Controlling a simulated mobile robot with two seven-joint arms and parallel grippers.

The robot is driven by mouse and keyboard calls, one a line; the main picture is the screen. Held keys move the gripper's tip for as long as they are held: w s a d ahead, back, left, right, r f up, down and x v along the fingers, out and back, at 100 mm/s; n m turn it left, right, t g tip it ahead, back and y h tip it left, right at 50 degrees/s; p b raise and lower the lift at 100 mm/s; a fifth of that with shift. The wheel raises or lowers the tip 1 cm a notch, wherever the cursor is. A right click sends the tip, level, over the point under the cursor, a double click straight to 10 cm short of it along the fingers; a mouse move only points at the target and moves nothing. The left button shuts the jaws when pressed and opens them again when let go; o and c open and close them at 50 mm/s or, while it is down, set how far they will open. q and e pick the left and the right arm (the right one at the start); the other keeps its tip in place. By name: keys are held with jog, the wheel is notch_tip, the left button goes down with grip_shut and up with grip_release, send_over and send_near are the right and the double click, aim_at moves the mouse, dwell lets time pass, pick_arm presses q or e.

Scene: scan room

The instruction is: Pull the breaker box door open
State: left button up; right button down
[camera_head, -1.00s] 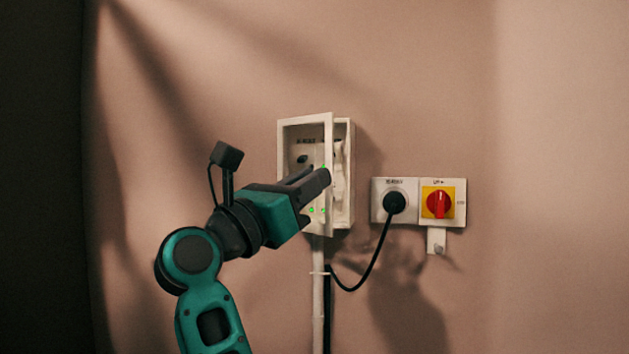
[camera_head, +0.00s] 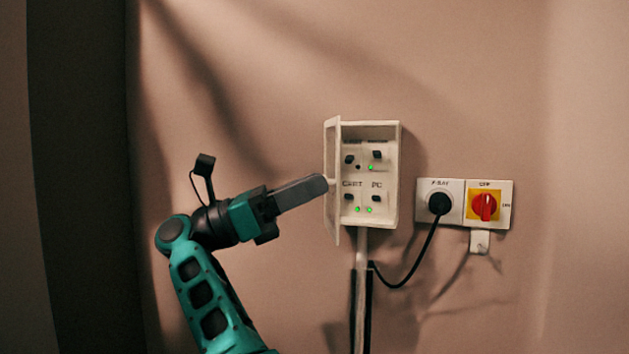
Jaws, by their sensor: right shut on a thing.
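The breaker box (camera_head: 393,170) is a pale wall box with its inside showing: several black switches, labels and green lights. Its door (camera_head: 336,215) is hinged on the left and stands far open, seen nearly edge-on. My right gripper (camera_head: 322,184) is to the left of the door, its dark fingers pointing right at the door's outer face. It is shut on the door's handle, which is mostly hidden by the fingers. My left gripper is not in view.
Right of the box, a socket (camera_head: 424,206) holds a black plug (camera_head: 440,203) with a hanging cable. Beside it is a red rotary switch (camera_head: 484,206) on a yellow plate. A pale conduit (camera_head: 361,260) runs down below the box. The wall left of my gripper is bare.

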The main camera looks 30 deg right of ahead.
jog(key=shift+w+a+m+g+y, duration=0.2)
jog(key=shift+m+g+y, duration=0.1)
jog(key=shift+g, duration=0.2)
jog(key=c, duration=1)
grip_release()
